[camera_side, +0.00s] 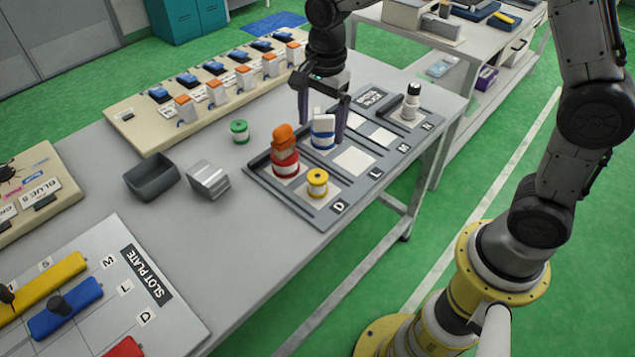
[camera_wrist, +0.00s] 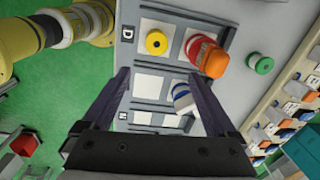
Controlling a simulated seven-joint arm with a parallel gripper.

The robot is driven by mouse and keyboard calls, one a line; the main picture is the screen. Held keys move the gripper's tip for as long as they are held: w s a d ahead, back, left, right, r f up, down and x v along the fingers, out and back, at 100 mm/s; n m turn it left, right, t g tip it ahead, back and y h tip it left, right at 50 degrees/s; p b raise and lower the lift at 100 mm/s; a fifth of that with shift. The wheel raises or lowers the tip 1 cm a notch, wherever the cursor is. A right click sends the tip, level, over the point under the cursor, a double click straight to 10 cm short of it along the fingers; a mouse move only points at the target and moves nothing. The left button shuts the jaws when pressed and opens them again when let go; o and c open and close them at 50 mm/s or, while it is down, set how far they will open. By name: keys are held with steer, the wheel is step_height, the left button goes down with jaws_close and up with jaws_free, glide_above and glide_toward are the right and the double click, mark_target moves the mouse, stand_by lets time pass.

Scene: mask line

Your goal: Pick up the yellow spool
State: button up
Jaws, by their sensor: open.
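The yellow spool (camera_side: 317,183) stands upright on a pale square of the grey tray (camera_side: 263,185), by the letter D. It also shows in the wrist view (camera_wrist: 156,42), seen from above, beyond the fingertips. My gripper (camera_side: 323,115) is open above the tray, over the blue and white spool (camera_side: 323,131), apart from the yellow spool. In the wrist view its two fingers (camera_wrist: 165,77) are spread wide. The blue and white spool (camera_wrist: 184,98) shows between them, near the right finger. I cannot tell whether a finger touches it.
A red spool (camera_side: 285,165) with an orange piece on it stands beside the yellow spool. A green spool (camera_side: 239,131) stands left of the tray. A black and white bottle (camera_side: 411,101) stands at the tray's far end.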

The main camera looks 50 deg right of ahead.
mark_target(317, 176)
steer(key=shift+g, duration=0.3)
steer(key=f, duration=1)
steer(key=shift+s+a+f, duration=0.15)
steer(key=shift+a+f, duration=0.15)
steer(key=shift+f, duration=0.1)
steer(key=shift+a+f, duration=0.2)
steer(key=shift+f, duration=1.15)
steer(key=shift+a+f, duration=0.15)
steer(key=shift+f, duration=1.15)
jaws_close()
